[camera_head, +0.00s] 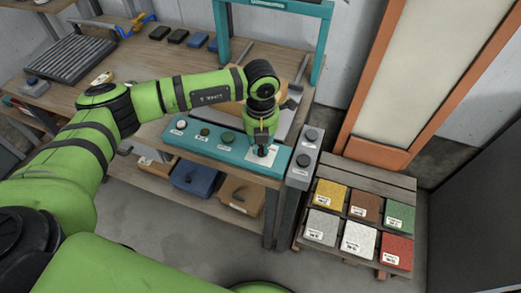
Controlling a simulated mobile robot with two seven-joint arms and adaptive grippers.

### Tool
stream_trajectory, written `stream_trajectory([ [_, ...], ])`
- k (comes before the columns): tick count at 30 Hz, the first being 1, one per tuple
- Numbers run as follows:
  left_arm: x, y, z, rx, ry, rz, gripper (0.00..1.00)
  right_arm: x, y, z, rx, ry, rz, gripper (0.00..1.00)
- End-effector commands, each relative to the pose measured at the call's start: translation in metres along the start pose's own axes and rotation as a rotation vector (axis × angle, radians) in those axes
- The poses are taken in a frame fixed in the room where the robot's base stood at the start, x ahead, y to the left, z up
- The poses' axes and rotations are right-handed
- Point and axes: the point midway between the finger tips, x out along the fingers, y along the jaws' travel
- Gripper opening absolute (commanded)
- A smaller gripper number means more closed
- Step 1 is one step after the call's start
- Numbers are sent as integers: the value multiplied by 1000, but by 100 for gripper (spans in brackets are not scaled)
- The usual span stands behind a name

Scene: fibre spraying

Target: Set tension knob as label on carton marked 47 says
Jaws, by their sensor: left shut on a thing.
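My left gripper (262,141) points down at the right part of the teal control panel (220,150). It is shut on a small knob (263,152) on a pale plate there, mostly hidden by the fingers. I cannot read which way the knob points. Several cartons stand on a slatted pallet at the lower right: yellow (329,193), brown (365,205), green (398,216), light grey (321,227), white (358,238) and red (397,250). Their white labels are too small to read, so I cannot tell which is marked 47. My right gripper is not in view.
More knobs (227,137) sit along the panel's left part. A grey box with round buttons (303,163) stands at its right end. Blue (195,179) and brown (242,194) bins sit below. An orange-framed panel (377,153) rises behind the pallet.

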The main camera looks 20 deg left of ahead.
Motion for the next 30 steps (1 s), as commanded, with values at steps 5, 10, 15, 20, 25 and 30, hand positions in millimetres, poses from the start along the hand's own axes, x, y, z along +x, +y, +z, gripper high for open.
stream_trajectory([
  [5, 5, 1, 2, 166, -5, 0, 0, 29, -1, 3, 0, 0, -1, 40],
  [10, 5, 0, 3, 321, -5, 1, 0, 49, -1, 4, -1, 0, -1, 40],
  [15, 4, 0, 3, 453, -6, 1, 0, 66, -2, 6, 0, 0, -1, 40],
  [20, 2, 0, 4, 550, -5, 1, 0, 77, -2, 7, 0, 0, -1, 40],
  [25, 1, -1, 3, 619, -4, 1, 0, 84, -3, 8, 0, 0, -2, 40],
  [30, 0, -1, 3, 655, -3, 1, 0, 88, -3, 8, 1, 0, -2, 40],
])
